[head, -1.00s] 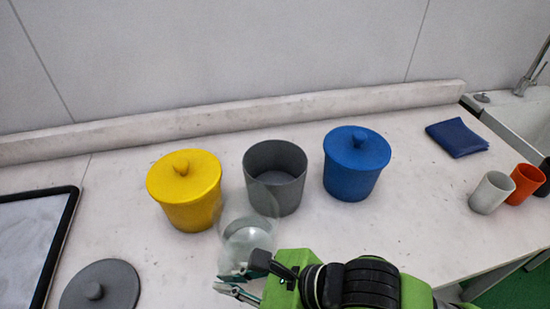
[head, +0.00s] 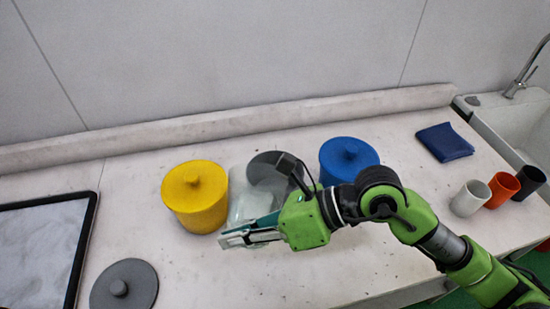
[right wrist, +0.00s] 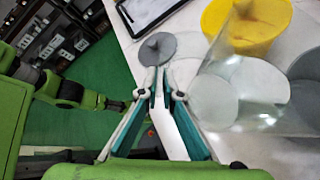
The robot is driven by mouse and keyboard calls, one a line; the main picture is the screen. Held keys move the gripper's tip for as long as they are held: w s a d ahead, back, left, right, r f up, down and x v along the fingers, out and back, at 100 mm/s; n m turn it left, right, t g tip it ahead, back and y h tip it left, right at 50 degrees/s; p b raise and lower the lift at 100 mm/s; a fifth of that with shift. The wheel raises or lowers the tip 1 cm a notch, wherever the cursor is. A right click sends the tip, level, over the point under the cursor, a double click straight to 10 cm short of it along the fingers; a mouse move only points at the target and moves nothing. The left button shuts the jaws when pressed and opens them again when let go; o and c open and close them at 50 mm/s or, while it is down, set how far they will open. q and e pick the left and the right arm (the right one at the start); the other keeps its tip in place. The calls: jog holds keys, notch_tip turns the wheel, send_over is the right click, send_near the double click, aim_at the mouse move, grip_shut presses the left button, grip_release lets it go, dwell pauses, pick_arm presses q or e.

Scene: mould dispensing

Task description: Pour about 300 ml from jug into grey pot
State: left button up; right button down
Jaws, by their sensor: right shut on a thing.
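The clear glass jug (head: 248,204) is in front of and left of the grey pot (head: 268,166) in the head view, overlapping it. My right gripper (head: 226,240) is shut at the jug's near side; the exact grip is hard to see. In the right wrist view the jug (right wrist: 235,92) lies right of the closed fingers (right wrist: 157,72). The liquid level and the jug's tilt cannot be told. The grey pot is open and partly hidden by the jug and my gripper; its side also shows at the right wrist view's right edge (right wrist: 306,88). My left gripper is not in view.
A yellow lidded pot (head: 194,200) stands close left of the jug, a blue lidded pot (head: 348,160) right of the grey pot. A grey lid (head: 135,275) and a black-rimmed tray (head: 82,235) lie left. Cups (head: 470,199), a blue cloth (head: 444,142) and a sink are right.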

aim_at(245, 191)
jog(key=shift+w+d+r+m+g+p, duration=0.15)
jog(key=shift+w+r+p, duration=0.2)
jog(key=shift+r, duration=0.2)
jog(key=shift+w+d+r+m+g+p, duration=0.15)
jog(key=shift+w+r+p, duration=0.15)
jog(key=shift+r, duration=0.2)
jog(key=shift+w+d+r+m+g+y+p, duration=0.15)
jog(key=shift+w+r+m+g+y+p, duration=0.25)
jog(key=shift+w+r+m+g+y, duration=0.25)
jog(key=shift+w+d+r+m+g+y, duration=0.1)
jog(key=shift+w+r+m+g+y, duration=0.2)
jog(key=shift+r+m, duration=0.15)
jog(key=shift+w+d+r+p, duration=0.1)
jog(key=shift+w+r+p, duration=0.25)
jog(key=shift+p, duration=0.25)
jog(key=shift+w+d+r+m+g+y+p, duration=0.15)
jog(key=shift+w+r+m+g+y+p, duration=0.15)
jog(key=shift+r+m+p, duration=0.35)
dwell(1.9)
jog(key=shift+w+d+r+m, duration=0.15)
jog(key=shift+w+r+m, duration=0.1)
jog(key=shift+w, duration=0.25)
dwell(2.2)
